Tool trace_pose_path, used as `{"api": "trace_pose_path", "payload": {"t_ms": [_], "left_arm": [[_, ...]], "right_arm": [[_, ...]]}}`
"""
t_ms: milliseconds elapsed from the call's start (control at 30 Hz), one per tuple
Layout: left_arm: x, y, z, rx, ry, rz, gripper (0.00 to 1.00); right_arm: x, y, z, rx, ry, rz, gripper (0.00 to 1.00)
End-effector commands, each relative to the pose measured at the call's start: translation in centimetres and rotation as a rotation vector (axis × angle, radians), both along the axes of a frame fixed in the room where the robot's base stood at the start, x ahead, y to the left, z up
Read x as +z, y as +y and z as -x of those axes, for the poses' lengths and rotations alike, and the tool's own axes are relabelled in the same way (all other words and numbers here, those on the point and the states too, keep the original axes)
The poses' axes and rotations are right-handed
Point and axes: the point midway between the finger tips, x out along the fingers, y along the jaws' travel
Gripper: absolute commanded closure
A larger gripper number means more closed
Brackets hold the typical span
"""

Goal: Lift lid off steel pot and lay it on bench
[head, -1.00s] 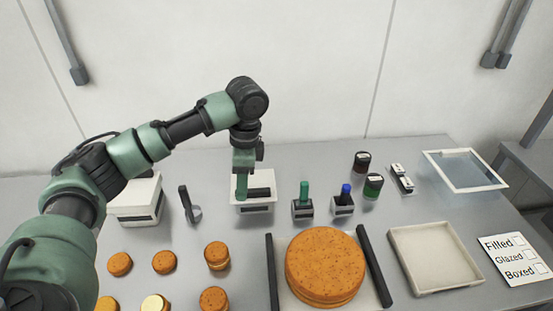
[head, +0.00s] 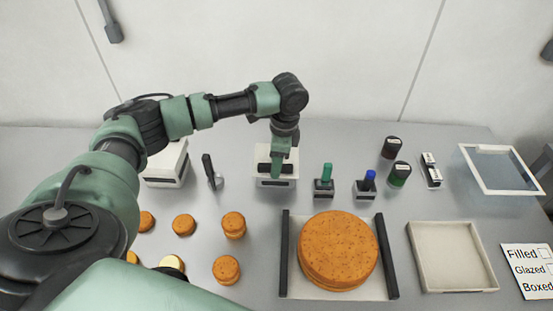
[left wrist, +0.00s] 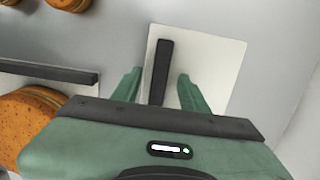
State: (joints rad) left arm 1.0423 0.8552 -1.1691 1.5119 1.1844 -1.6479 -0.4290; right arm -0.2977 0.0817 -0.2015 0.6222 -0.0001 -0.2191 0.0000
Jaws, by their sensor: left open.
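No steel pot can be made out in either view. My left gripper (head: 280,172) is over a small white box (head: 261,156) at the back middle of the bench. In the left wrist view the box's white square top (left wrist: 212,62) carries a raised black bar (left wrist: 161,72). The two green fingers of my left gripper (left wrist: 157,88) are apart, with the bar between them and a gap on each side. The gripper is open and holds nothing. How far the fingertips are above the white top is hard to tell. My right gripper is not in view.
A round cake (head: 338,250) on a board between dark rails stands in front, with small cakes (head: 226,269) to its left. Stamps (head: 324,181) and ink jars (head: 399,174) stand right of the box. An empty tray (head: 452,257) is at right. Bare bench lies between them.

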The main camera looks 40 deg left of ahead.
Motion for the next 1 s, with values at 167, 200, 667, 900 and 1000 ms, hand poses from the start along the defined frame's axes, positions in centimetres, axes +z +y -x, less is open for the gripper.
{"api": "trace_pose_path", "payload": {"t_ms": [167,200,667,900,1000], "left_arm": [[-0.1,0.0,0.0,0.000,0.000,0.000,0.56],[-0.1,0.0,0.0,0.000,0.000,0.000,0.62],[0.0,0.0,0.0,0.000,0.000,0.000,1.00],[1.5,0.0,-0.1,-0.001,-0.002,0.000,1.00],[3.1,0.0,-0.1,-0.001,-0.003,0.000,1.00]], "right_arm": [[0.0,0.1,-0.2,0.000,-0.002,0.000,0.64],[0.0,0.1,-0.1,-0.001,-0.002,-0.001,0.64],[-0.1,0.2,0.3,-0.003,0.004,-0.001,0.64],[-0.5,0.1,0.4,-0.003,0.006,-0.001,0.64],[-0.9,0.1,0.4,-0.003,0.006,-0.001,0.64]]}}
